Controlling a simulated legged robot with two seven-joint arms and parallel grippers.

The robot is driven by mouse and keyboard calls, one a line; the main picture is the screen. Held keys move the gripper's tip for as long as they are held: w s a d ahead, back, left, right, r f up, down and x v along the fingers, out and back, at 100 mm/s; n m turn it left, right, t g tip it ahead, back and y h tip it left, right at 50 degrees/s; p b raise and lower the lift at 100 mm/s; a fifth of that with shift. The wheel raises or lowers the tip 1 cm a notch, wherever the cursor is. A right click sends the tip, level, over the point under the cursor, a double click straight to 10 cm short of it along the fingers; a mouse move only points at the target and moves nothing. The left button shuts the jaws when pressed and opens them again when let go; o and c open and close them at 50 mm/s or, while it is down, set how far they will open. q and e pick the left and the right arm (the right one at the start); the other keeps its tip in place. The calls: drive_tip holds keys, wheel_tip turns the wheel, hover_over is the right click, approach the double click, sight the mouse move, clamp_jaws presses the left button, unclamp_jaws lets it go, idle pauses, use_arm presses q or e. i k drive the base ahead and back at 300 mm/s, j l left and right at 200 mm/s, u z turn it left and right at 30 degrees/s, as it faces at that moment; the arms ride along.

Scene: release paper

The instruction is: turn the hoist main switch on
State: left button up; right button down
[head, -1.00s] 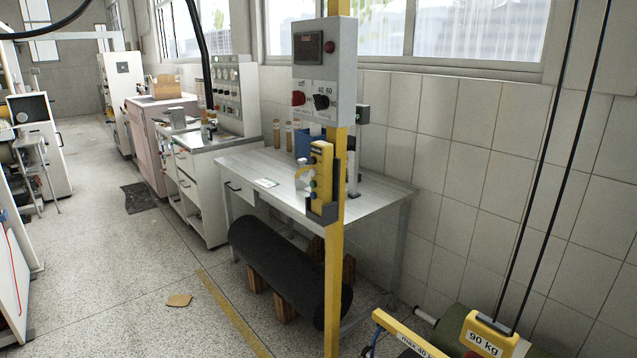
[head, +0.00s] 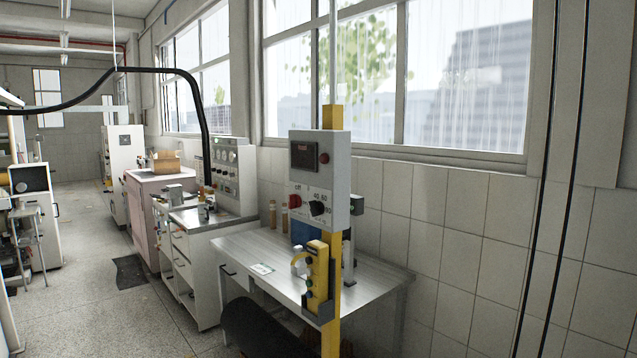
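A grey control box (head: 318,180) is mounted on a yellow post (head: 332,255) in the middle of the head view. Its front has a dark display (head: 303,156), a red round lamp or button (head: 324,158), a red knob marked "off" (head: 295,201) and a black knob with numbers around it (head: 317,208). A yellow hand control (head: 317,272) with coloured buttons sits in a dark holder lower on the post. Which knob is the hoist main switch I cannot tell for certain. Neither of my grippers is in view.
A metal-topped table (head: 375,276) stands behind the post along the tiled wall. A dark roll (head: 258,328) lies low in front of it. White cabinets (head: 188,262) stand further left. Open floor (head: 80,315) lies at the left. Two dark cables hang at the right.

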sight(295, 201)
drive_tip(key=i+j, duration=0.7)
drive_tip(key=j, duration=0.25)
